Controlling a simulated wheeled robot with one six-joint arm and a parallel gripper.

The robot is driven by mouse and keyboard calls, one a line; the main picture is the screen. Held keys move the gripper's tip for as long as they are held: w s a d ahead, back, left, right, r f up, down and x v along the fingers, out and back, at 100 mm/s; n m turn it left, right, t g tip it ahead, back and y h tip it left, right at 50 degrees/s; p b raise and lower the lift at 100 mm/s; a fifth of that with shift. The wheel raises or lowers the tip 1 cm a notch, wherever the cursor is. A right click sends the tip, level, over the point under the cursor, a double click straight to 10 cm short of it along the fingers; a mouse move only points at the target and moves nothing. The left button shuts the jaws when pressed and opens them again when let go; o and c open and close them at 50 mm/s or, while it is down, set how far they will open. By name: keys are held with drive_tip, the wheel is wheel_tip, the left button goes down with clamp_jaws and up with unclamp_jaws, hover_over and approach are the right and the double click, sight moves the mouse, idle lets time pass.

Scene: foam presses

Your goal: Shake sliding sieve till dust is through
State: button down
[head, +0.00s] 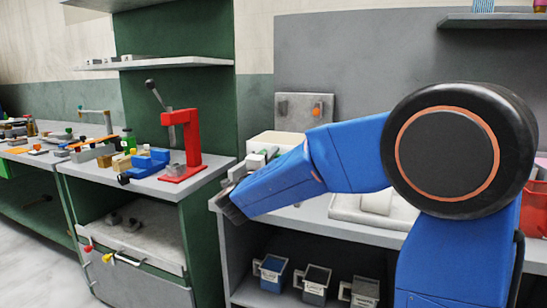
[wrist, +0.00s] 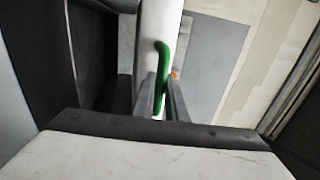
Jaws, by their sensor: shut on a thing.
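My gripper (wrist: 164,100) is shut on a green handle (wrist: 162,60), whose curved upper end shows above the two fingers in the wrist view. A pale, light-coloured body (wrist: 158,22) lies right behind the handle; I take it to be the sieve. In the head view a cream box (head: 278,141) stands at the end of my arm, on the grey bench, partly hidden by the gripper and the blue arm. The sieve's mesh and any dust cannot be seen in either view.
A red lever press (head: 184,145) and a blue clamp (head: 148,162) stand on the bench to the left. A grey panel with orange parts (head: 304,112) is behind the box. A white tray (head: 375,212) lies right, under my arm. Several dark jugs (head: 314,283) sit on the shelf below.

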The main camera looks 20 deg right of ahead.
drive_tip(key=r+v, duration=0.1)
drive_tip(key=v, duration=0.7)
drive_tip(key=shift+r, duration=0.2)
drive_tip(key=shift+s, duration=0.1)
drive_tip(key=c, duration=1.8)
unclamp_jaws()
drive_tip(key=shift+o, duration=0.2)
drive_tip(key=shift+a, duration=0.1)
drive_tip(key=v, duration=1.7)
drive_tip(key=shift+s+a, duration=0.15)
